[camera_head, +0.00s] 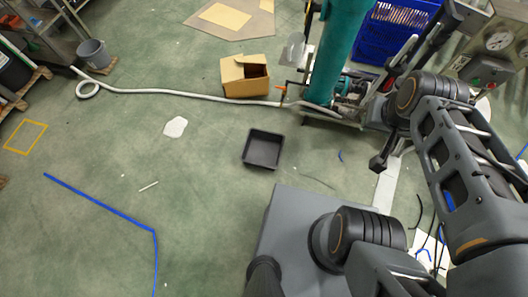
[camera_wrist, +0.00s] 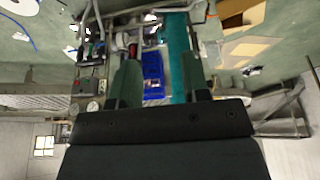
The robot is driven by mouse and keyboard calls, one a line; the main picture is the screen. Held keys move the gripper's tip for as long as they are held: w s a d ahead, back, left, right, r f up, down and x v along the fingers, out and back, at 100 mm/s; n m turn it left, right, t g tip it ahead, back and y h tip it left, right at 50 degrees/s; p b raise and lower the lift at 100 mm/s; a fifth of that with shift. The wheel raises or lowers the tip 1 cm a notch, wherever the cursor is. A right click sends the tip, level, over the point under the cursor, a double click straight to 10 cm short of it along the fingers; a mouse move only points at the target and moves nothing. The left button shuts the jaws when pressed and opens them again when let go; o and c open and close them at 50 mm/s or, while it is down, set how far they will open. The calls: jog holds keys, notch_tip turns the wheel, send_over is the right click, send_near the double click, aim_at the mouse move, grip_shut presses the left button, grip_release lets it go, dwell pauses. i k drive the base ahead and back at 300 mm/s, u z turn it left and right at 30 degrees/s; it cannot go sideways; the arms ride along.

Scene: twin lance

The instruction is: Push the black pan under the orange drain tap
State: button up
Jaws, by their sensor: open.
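The black pan (camera_head: 262,149) is a square, shallow, open tray lying flat and empty on the green floor, near the middle of the head view. The orange drain tap (camera_head: 284,88) is small and sticks out low at the left of the teal column's base. The pan lies apart from it, nearer to me and slightly left. My gripper (camera_wrist: 160,60) is open and empty in the wrist view, its two dark fingers spread. It is raised at the right, away from the pan. I cannot make out the pan in the wrist view.
A teal column (camera_head: 338,45) stands on a metal frame, with blue crates (camera_head: 392,30) behind. An open cardboard box (camera_head: 245,76) sits left of the tap. A pale hose (camera_head: 180,94) runs along the floor. A white patch (camera_head: 175,127) lies left of the pan; floor around the pan is clear.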

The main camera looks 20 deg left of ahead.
aim_at(263, 150)
jog(key=z, duration=3.45)
jog(key=k, duration=2.15)
jog(key=u, duration=2.25)
